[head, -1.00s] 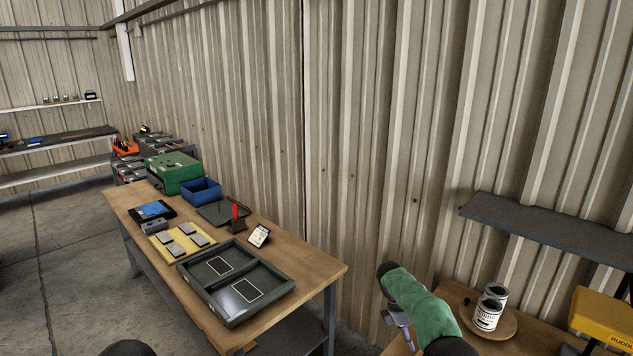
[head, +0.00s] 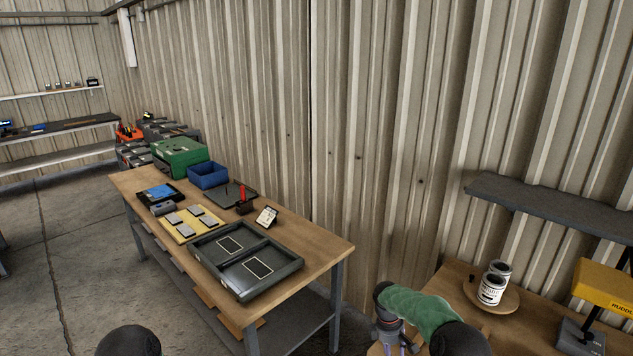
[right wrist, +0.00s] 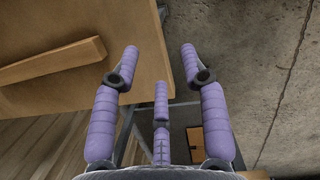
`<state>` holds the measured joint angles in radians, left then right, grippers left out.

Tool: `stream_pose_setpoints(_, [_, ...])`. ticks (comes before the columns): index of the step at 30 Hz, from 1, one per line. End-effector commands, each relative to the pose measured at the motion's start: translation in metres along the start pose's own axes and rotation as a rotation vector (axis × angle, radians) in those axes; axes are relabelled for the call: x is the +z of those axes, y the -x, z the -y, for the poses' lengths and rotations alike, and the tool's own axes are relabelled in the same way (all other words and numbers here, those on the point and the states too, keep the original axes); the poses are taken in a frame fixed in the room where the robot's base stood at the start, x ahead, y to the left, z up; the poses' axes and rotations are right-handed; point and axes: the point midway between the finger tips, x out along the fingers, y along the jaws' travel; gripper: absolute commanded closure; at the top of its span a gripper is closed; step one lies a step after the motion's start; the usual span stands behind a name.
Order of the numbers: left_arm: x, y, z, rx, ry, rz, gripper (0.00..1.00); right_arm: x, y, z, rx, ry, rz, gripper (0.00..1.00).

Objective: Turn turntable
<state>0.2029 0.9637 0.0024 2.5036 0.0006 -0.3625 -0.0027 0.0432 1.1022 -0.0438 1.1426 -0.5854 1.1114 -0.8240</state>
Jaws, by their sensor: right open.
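The turntable (head: 513,306) is a round wooden disc on the wooden table at the lower right of the head view. Two white cans with dark tops (head: 491,290) stand on it. My right arm, in a green sleeve, reaches in to the left of the turntable, apart from it. My right gripper (head: 402,350) has purple fingers, partly cut off at the bottom edge. In the right wrist view the right gripper (right wrist: 160,65) is open and empty, its fingers spread near a wooden tabletop's edge. My left gripper is out of view.
A wooden strip (right wrist: 50,60) lies on the tabletop in the right wrist view. A grey shelf (head: 550,210) and a yellow object (head: 605,288) are at the right. A workbench (head: 310,246) with a grey tray (head: 290,266) stands left, with a gap between the tables.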

Motion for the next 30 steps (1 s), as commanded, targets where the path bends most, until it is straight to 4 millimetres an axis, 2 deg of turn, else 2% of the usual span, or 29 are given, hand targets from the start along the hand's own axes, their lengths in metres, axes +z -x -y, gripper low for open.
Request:
stream_pose_setpoints(1, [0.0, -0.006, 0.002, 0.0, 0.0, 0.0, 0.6, -0.006, -0.02, 0.013, -0.019, -0.018, -0.025, 0.56])
stream_pose_setpoints(5, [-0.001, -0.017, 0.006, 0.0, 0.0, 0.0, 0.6, -0.026, -0.07, 0.054, -0.071, -0.105, -0.119, 0.56])
stream_pose_setpoints(9, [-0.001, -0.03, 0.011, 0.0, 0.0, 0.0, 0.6, -0.045, -0.121, 0.111, -0.146, -0.25, -0.226, 0.56])
stream_pose_setpoints(15, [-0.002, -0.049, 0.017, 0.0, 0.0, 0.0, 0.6, -0.056, -0.174, 0.198, -0.262, -0.511, -0.335, 0.56])
stream_pose_setpoints(20, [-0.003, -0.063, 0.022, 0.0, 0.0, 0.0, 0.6, -0.05, -0.202, 0.268, -0.346, -0.754, -0.38, 0.56])
stream_pose_setpoints(24, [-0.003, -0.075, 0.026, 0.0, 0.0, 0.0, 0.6, -0.035, -0.217, 0.323, -0.398, -0.971, -0.389, 0.56])
stream_pose_setpoints(27, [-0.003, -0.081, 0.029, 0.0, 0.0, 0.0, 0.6, -0.021, -0.222, 0.353, -0.418, -1.102, -0.384, 0.56])
stream_pose_setpoints(30, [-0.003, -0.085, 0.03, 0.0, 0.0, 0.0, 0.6, -0.01, -0.223, 0.373, -0.425, -1.197, -0.378, 0.56])
